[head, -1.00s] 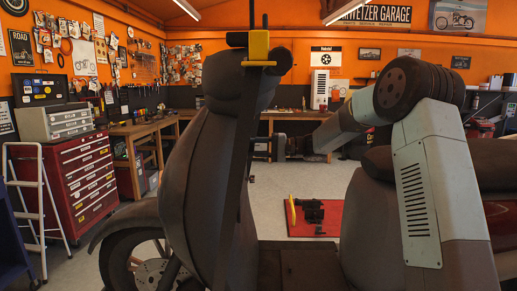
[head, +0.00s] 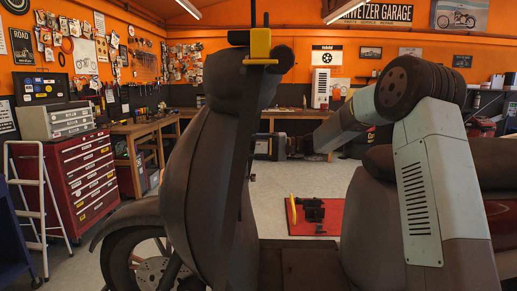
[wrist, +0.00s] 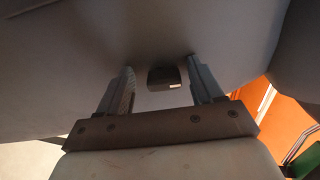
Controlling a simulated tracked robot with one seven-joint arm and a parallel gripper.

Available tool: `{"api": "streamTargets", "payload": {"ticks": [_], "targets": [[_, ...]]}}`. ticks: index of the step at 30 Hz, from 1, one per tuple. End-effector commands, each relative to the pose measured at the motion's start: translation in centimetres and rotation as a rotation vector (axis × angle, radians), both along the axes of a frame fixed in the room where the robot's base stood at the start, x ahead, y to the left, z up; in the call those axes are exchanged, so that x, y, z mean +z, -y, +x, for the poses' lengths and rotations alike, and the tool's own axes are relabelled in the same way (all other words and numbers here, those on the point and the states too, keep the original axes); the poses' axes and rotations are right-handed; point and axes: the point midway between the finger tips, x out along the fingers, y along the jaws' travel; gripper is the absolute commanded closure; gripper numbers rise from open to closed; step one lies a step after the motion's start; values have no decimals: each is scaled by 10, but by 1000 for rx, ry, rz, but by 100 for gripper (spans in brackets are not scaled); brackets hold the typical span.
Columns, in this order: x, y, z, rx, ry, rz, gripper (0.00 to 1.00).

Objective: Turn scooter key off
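The dark scooter (head: 190,190) stands side-on in the head view, its front shield left and its seat right. In the wrist view, a small dark block, apparently the scooter key (wrist: 165,78), sticks out of the grey panel (wrist: 60,60). My gripper (wrist: 160,70) is open, with one finger on each side of the key and a gap on both sides. In the head view, my gripper (head: 264,146) is at the rider's side of the front shield, its tips partly hidden by the shield's edge. The key is not clearly visible there.
A yellow-and-black part (head: 260,46) sits at the top of the scooter's front. A red mat (head: 330,222) with dark parts lies on the floor behind the scooter. A red tool cabinet (head: 85,175) and white stepladder (head: 25,200) stand at left; workbenches line the back.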

Motion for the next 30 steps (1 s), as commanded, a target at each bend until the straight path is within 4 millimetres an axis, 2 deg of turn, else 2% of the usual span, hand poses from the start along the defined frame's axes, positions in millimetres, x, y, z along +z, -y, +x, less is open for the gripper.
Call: {"api": "streamTargets", "payload": {"ticks": [5,10,24,30], "targets": [[1,2,1,-2,1,1,34],[1,16,1,-5,1,1,34],[-1,105,-2,-4,0,1,34],[-1,129,-3,-2,0,0,34]]}}
